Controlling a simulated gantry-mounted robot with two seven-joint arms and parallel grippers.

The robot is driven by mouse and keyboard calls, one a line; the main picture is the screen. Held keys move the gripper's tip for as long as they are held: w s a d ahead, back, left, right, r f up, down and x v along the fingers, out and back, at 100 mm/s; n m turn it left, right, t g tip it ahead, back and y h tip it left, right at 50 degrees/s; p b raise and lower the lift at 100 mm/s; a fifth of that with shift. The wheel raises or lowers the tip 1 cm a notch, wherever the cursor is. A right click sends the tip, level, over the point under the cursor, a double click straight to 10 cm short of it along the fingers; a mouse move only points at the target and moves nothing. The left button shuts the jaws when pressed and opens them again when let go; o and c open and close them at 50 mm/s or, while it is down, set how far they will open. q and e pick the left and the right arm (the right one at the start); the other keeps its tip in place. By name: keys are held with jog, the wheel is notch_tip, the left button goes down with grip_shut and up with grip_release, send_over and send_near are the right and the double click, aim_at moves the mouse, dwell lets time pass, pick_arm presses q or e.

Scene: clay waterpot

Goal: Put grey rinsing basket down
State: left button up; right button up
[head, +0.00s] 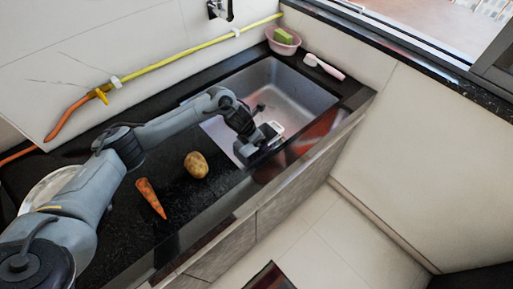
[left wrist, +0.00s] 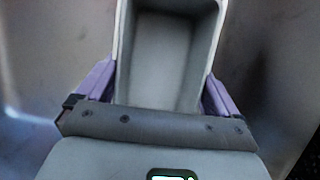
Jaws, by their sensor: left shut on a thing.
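The grey rinsing basket (left wrist: 172,62) fills the middle of the left wrist view, an open rectangular box with a pale rim. My left gripper (left wrist: 158,95) has its two purple fingers on either side of the basket and is shut on it. In the head view, my left gripper (head: 262,140) is over the front part of the metal sink (head: 290,90), with the pale rim of the basket (head: 273,129) showing beside it. Whether the basket touches the sink bottom cannot be told. My right gripper is not in view.
A potato (head: 196,165) and a carrot (head: 151,198) lie on the black counter (head: 185,215) left of the sink. A pink bowl (head: 283,42) with a green-yellow sponge (head: 283,36) and a white-and-pink brush (head: 324,67) are at the back. A yellow hose (head: 180,55) runs along the wall.

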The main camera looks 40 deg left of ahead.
aim_at(257, 148)
pick_arm(q)
notch_tip(257, 148, down, 5)
jog(key=shift+f+b, duration=0.1)
jog(key=shift+b, duration=0.8)
jog(key=shift+w, duration=0.1)
jog(key=o, duration=0.9)
jog(key=p+v, duration=0.4)
jog(key=v, duration=0.8)
